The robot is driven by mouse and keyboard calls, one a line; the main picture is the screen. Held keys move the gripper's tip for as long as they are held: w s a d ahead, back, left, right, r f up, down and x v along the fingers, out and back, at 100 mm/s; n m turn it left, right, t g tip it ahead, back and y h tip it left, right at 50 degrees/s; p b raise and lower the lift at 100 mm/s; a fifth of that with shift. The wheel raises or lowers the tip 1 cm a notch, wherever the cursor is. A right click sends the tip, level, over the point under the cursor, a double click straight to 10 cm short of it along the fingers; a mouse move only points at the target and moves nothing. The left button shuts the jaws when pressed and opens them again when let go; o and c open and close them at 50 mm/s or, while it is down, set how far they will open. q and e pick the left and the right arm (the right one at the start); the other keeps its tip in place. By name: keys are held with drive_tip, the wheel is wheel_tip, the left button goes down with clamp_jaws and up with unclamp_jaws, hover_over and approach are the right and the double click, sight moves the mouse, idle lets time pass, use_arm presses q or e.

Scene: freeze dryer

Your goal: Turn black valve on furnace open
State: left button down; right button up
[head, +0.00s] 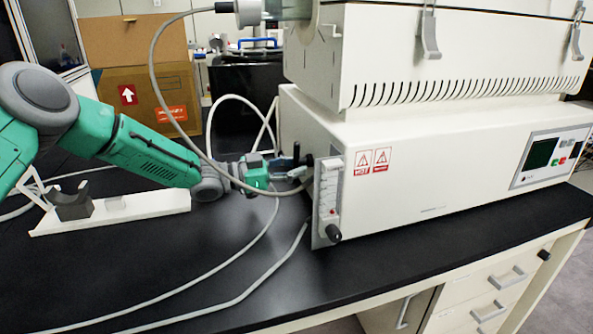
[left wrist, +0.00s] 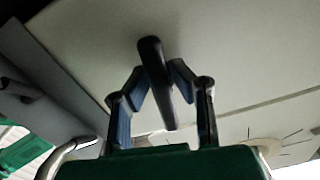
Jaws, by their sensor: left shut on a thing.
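The white furnace (head: 430,165) stands on the black bench in the head view. My left gripper (head: 303,167) reaches to the left side of the furnace, near its front edge. In the left wrist view a black valve handle (left wrist: 156,80) lies between the two fingers of my left gripper (left wrist: 158,88). It is a long, slightly tilted bar against the pale furnace side. The fingers are shut on it. In the head view the valve is mostly hidden by the gripper. My right gripper is not in view.
A flowmeter panel (head: 329,195) with a black knob (head: 330,232) is on the furnace's left front edge. A grey hose (head: 158,80) loops over my left arm. A white stand (head: 120,212) and loose tubing lie on the bench (head: 190,270). Cardboard boxes (head: 140,85) stand behind.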

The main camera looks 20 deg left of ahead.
use_arm(q)
drive_tip(key=m, duration=0.1)
drive_tip(key=m+b, duration=0.1)
drive_tip(key=m, duration=0.2)
drive_tip(key=shift+w+a+m+b, duration=0.2)
drive_tip(key=shift+w+m+b, duration=0.05)
drive_tip(key=shift+m+b, duration=0.1)
drive_tip(key=m+b, duration=0.1)
drive_tip(key=m, duration=0.2)
drive_tip(key=shift+w+a+r+m+b, duration=0.1)
drive_tip(key=shift+r+m+b, duration=0.05)
drive_tip(key=shift+m+b, duration=0.2)
drive_tip(key=m+b, duration=0.2)
drive_tip(key=m, duration=0.1)
drive_tip(key=shift+r, duration=0.1)
drive_tip(key=shift+r+m+b, duration=0.2)
drive_tip(key=shift+m+b, duration=1)
drive_tip(key=shift+m, duration=0.9)
drive_tip(key=c, duration=1.5)
unclamp_jaws()
drive_tip(key=shift+w, duration=0.1)
drive_tip(key=shift+a+r, duration=0.15)
